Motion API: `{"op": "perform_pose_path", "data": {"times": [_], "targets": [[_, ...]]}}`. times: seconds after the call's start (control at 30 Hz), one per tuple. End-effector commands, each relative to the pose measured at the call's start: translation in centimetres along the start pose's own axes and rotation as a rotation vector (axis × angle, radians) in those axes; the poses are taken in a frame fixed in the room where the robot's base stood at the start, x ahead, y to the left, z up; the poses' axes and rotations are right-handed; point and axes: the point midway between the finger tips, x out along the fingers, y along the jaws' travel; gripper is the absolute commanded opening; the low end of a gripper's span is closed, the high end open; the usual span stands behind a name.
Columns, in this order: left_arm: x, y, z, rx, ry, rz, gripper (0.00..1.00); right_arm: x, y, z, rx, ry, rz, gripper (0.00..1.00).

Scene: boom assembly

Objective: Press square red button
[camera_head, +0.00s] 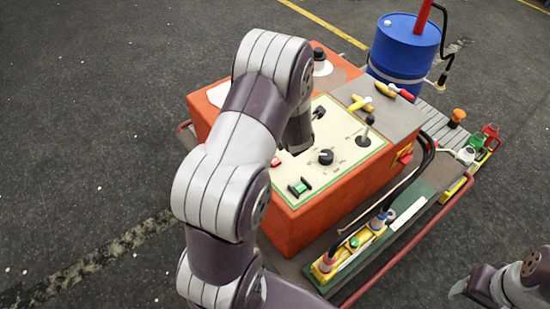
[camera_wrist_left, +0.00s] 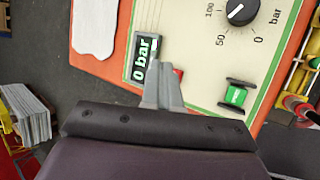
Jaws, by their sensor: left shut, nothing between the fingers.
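The red button (camera_head: 276,161) shows as a small red patch on the cream panel (camera_head: 318,185) of the orange console, at the edge of my left arm. In the left wrist view the red button (camera_wrist_left: 178,73) is partly hidden behind my left gripper (camera_wrist_left: 163,70), so its square shape cannot be made out. The left gripper is shut and empty, its fingertips over the panel between a "0 bar" display (camera_wrist_left: 146,60) and the red button. I cannot tell whether they touch. In the head view, my arm hides the left fingers.
A green rocker switch (camera_head: 299,187), a black knob (camera_head: 326,157) and a joystick (camera_head: 367,130) stand on the panel. Yellow and red valve handles (camera_head: 362,103) lie farther right. A blue barrel (camera_head: 403,50) stands behind. A red rail (camera_head: 425,232) runs along the front right.

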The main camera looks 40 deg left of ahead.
Motion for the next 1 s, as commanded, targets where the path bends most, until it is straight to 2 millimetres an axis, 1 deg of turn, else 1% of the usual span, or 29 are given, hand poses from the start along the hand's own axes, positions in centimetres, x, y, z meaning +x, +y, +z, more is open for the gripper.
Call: {"op": "perform_pose_path", "data": {"times": [0.03, 0.1, 0.2, 0.53, 0.67, 0.87, 1.0], "targets": [[0.9, 0.9, -1.0, -0.134, 0.024, 0.047, 0.0, -0.2, 0.0, 0.0, 0.0, 0.0, 0.0, 0.58], [1.8, 1.8, -2.0, -0.283, 0.043, 0.102, 0.0, -0.2, 0.0, 0.0, 0.0, 0.0, 0.0, 0.58], [2.3, 2.5, -2.7, -0.385, 0.053, 0.143, 0.0, -0.2, 0.0, 0.0, 0.0, 0.0, 0.0, 0.58], [2.4, 2.5, -2.8, -0.4, 0.052, 0.147, 0.0, -0.2, 0.0, 0.0, 0.0, 0.0, 0.0, 0.58], [2.8, 2.2, -2.9, -0.398, 0.052, 0.146, 0.0, 0.2, 0.0, 0.0, 0.0, 0.0, 0.0, 0.58], [4.2, 1.1, -3.5, -0.398, 0.052, 0.145, 0.0, 1.5, 0.0, 0.2, 0.0, 0.0, 0.0, 0.58], [5.8, -0.1, -4.2, -0.396, 0.052, 0.146, 0.0, 2.9, 0.0, 0.3, 0.0, 0.0, 0.0, 0.58]]}}
